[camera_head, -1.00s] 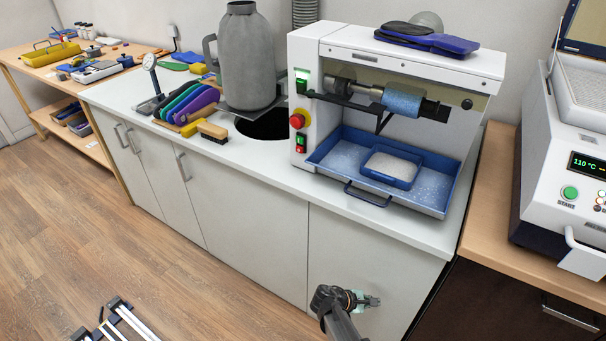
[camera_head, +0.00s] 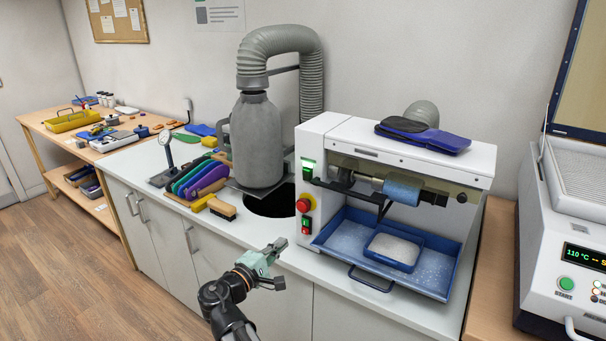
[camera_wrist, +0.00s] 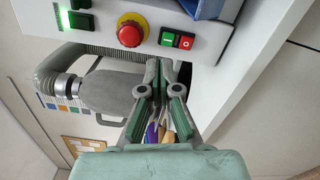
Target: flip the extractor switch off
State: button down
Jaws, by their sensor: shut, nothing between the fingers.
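The white machine (camera_head: 400,142) carries several controls on the narrow left end of its front. A green-lit switch (camera_head: 308,167) is at the top, a red mushroom button on a yellow base (camera_head: 303,205) is below it, and a small green-and-red switch (camera_head: 306,225) is lowest. No readable label tells which is the extractor switch. In the wrist view the green-lit switch (camera_wrist: 66,19), the red button (camera_wrist: 131,31) and the green-and-red switch (camera_wrist: 177,40) lie beyond the fingertips. My gripper (camera_head: 279,247) is shut and empty, in front of the counter, below and left of the controls, touching none.
A blue tray (camera_head: 340,262) with a smaller bin sticks out from the machine. A grey extractor canister with hose (camera_head: 258,140) stands left of it. A brush (camera_head: 222,208) and coloured insoles (camera_head: 190,182) lie further left on the counter. Space before the cabinets is open.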

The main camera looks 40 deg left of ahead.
aim_at(306, 173)
notch_tip(306, 173, up, 13)
jog(key=s+m+t+p, duration=0.1)
jog(key=s+m, duration=0.1)
jog(key=shift+s+a+p, duration=0.25)
jog(key=shift+p, duration=0.05)
jog(key=w+p, duration=0.1)
jog(key=w, duration=0.3)
jog(key=w+r+p, duration=0.1)
jog(key=w+p, duration=0.1)
jog(key=w, duration=0.2)
jog(key=w+p, duration=0.1)
jog(key=w, duration=0.4)
jog(key=shift+w+a+r+p, duration=0.1)
jog(key=shift+a+r+p, duration=0.25)
jog(key=shift+a+p, duration=0.05)
jog(key=shift+w, duration=0.4)
jog(key=shift+s, duration=0.1)
